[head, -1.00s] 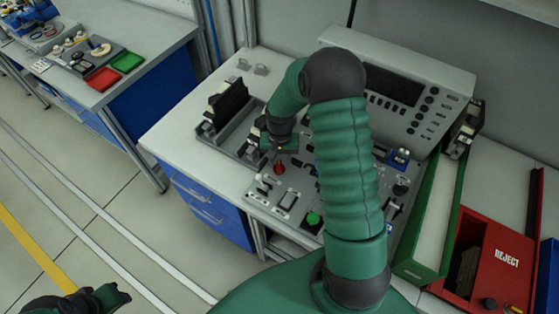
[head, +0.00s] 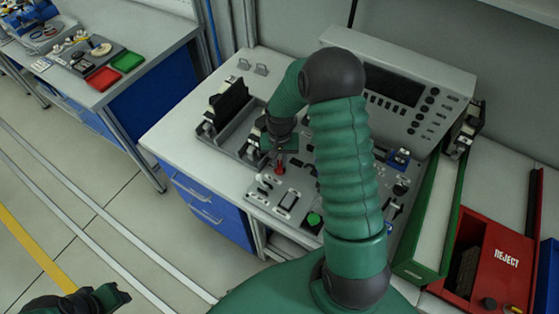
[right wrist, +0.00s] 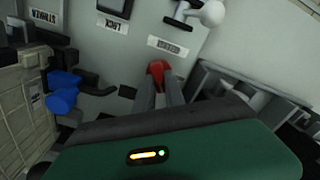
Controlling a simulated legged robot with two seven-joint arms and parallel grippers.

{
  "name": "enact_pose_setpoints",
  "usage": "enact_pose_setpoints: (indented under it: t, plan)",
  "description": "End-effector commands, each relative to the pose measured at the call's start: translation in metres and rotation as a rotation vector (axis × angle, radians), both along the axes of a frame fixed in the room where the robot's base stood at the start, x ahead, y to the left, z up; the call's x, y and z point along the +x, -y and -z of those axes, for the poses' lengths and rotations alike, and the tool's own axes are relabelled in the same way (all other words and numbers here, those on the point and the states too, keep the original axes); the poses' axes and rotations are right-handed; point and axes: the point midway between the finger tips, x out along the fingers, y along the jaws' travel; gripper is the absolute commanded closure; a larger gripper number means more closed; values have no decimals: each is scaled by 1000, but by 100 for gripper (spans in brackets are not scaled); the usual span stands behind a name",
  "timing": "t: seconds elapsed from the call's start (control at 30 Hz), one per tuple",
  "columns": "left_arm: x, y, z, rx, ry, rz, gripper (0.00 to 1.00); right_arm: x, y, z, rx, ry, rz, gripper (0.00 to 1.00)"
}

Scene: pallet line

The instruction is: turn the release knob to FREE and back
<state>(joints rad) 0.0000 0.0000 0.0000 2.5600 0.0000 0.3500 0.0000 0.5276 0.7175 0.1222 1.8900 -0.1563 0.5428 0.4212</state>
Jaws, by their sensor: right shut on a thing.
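The red knob (head: 280,169) stands on the grey control panel, just below my right gripper (head: 279,158). In the right wrist view the red knob (right wrist: 157,70) sits between the tips of my right gripper's fingers (right wrist: 160,80), which are shut on it. A white label plate (right wrist: 168,46) lies beside the knob; its text is upside down and too small to read surely. I cannot make out the knob's pointer or a FREE mark. My left gripper (head: 108,296) is at the lower left over the floor, away from the bench; its jaws are unclear.
Beside the knob are a white ball-ended lever (right wrist: 211,13), blue parts (right wrist: 63,92) and a plate reading LOCK (right wrist: 112,24). A green button (head: 314,219) is nearer the front. A grey tray (head: 222,139) stands left, a red REJECT bin (head: 505,254) far right.

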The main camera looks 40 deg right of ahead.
Motion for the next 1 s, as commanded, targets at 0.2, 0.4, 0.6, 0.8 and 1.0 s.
enact_pose_setpoints:
  t: [0.2, 0.4, 0.6, 0.8, 1.0]
  plan:
    - [0, 0, -9, 0, 0, 0, 64, 1, 0, -3, 0, 1, -117, 100]
    - [0, 0, -18, 0, 0, 0, 64, 1, -1, -3, 1, 0, -288, 100]
    - [0, 0, -27, 0, 0, 0, 64, 1, -1, -3, 1, 2, -479, 100]
    - [0, 0, -35, 0, 0, 0, 64, 2, -2, -3, 1, 2, -665, 100]
    - [0, 0, -42, 0, 0, 0, 64, 2, -2, -3, 0, 3, -822, 100]
